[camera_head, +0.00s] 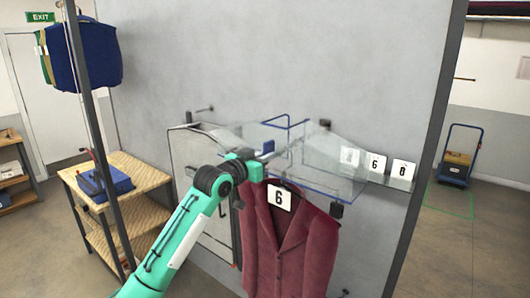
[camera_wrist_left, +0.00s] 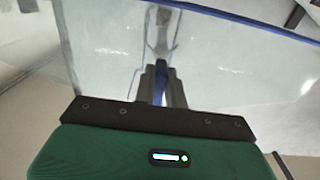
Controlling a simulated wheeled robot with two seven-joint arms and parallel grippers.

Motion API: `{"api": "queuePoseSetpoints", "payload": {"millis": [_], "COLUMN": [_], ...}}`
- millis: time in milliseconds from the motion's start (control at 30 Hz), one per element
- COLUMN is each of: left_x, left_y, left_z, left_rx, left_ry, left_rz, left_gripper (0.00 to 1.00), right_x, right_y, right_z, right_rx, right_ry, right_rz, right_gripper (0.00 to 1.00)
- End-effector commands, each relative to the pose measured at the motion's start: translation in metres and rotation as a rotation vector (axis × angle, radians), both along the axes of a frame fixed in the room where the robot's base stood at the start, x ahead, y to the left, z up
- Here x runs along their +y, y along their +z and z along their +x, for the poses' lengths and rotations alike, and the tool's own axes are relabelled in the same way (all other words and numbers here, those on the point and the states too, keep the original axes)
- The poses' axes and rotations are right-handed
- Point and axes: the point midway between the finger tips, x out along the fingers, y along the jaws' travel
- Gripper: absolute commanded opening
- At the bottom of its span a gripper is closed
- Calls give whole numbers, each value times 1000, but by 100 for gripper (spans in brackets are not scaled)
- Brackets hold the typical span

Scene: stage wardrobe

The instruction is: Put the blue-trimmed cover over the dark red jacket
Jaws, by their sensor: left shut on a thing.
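The clear cover with blue trim (camera_head: 335,158) is spread out in mid-air in front of the grey wall panel. Its lower blue edge runs close above the shoulders of the dark red jacket (camera_head: 299,250). The jacket hangs upright with a card marked 6 at its collar, and its body is uncovered. My left gripper (camera_head: 264,156) is shut on the cover near its left part. In the left wrist view the closed fingers (camera_wrist_left: 160,88) have a blue strip between them, and the clear sheet (camera_wrist_left: 235,75) spreads beyond. My right gripper does not show.
Another cover with dark trim (camera_head: 188,160) hangs on the panel to the left. Number cards (camera_head: 377,166) stand on a ledge at right. A wooden shelf table (camera_head: 146,174) holds a blue box (camera_head: 115,180). Dark blue garments (camera_head: 86,58) hang at upper left.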

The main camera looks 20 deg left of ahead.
Motion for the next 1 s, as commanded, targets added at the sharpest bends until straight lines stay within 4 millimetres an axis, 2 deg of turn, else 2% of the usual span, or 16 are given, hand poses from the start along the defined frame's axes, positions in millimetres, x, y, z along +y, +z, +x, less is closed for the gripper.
{"api": "queuePoseSetpoints", "payload": {"millis": [33, 1000], "left_x": [0, 0], "left_y": [-7, -75], "left_z": [0, 0], "left_rx": [0, 0], "left_ry": [0, -1], "left_rz": [0, -1], "left_gripper": [0, 0], "right_x": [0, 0], "right_y": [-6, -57], "right_z": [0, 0], "right_rx": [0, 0], "right_ry": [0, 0], "right_rz": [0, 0], "right_gripper": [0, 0]}}
